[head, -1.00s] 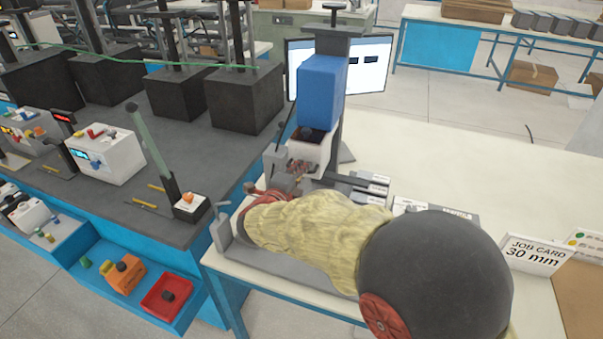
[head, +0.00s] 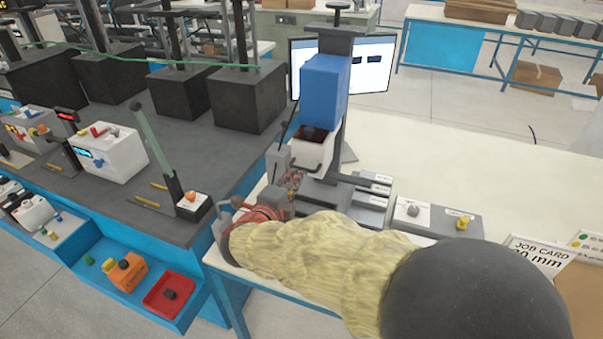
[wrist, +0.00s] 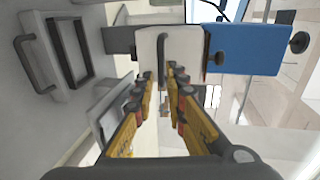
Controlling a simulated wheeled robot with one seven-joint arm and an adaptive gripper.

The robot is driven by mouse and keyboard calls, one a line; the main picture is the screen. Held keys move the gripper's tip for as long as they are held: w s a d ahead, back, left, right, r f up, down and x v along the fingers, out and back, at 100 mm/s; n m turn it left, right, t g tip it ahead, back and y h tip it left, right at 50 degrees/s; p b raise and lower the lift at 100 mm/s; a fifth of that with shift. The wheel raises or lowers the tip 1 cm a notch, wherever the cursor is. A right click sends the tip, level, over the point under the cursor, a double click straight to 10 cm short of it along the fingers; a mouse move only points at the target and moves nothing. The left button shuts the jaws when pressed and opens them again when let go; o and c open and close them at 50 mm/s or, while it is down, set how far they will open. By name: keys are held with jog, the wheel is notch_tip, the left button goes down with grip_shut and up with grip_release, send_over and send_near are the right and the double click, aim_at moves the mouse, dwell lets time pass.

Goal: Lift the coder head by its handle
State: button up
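The coder head is a white block (head: 313,150) under a blue housing (head: 325,90) on a dark upright column. Its dark bar handle (head: 307,166) is on the front face. In the wrist view the white block (wrist: 185,55) lies sideways beside the blue housing (wrist: 245,48). The handle (wrist: 161,60) shows between the fingertips, just beyond them. My gripper (wrist: 158,82) is open, with yellow fingers and red and grey joints on either side of the handle's line. I see no contact. In the head view my gripper (head: 291,180) is just left of and below the handle, partly hidden.
A grey lever (head: 279,150) is close to the left. A job card (head: 538,256) stands at the right.

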jog(key=v, duration=0.5)
jog(key=shift+s, duration=0.15)
